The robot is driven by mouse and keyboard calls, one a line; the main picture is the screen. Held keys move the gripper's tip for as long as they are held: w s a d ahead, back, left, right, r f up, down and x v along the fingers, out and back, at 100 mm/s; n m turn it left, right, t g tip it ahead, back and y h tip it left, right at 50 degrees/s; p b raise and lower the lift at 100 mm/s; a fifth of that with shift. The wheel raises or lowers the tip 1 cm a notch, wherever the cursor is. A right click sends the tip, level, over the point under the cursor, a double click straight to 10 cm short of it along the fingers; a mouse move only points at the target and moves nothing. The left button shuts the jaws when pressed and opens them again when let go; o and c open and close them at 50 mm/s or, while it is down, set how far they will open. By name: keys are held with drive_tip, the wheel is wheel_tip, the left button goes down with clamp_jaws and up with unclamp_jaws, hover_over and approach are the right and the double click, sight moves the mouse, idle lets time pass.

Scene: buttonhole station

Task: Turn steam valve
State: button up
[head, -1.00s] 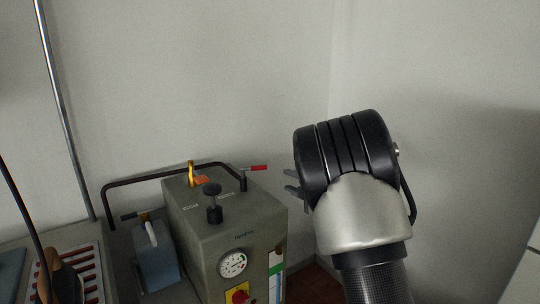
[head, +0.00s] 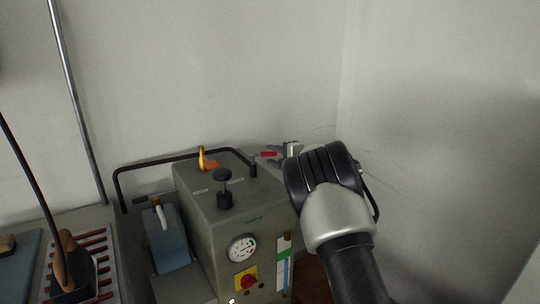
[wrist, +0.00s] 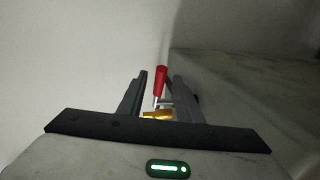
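A valve with a red lever handle (head: 268,154) stands at the back right of the grey boiler's top in the head view. In the wrist view the red handle (wrist: 160,82) shows between my two fingers, tilted slightly, with a bright metal part below it. My gripper (head: 274,155) is at the handle's right end in the head view, its fingers pointing left. In the wrist view my gripper (wrist: 161,76) is open, with a gap on either side of the handle. I cannot tell how deep the handle lies between the fingers, or whether they touch it.
The grey boiler (head: 208,222) carries a black knob (head: 223,188), a yellow-orange fitting (head: 202,158), a dial gauge (head: 242,248) and a red switch (head: 248,283). A black pipe (head: 150,165) runs behind. An iron (head: 72,262) stands left. Walls are close behind and right.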

drive_tip(key=shift+x, duration=1.15)
clamp_jaws()
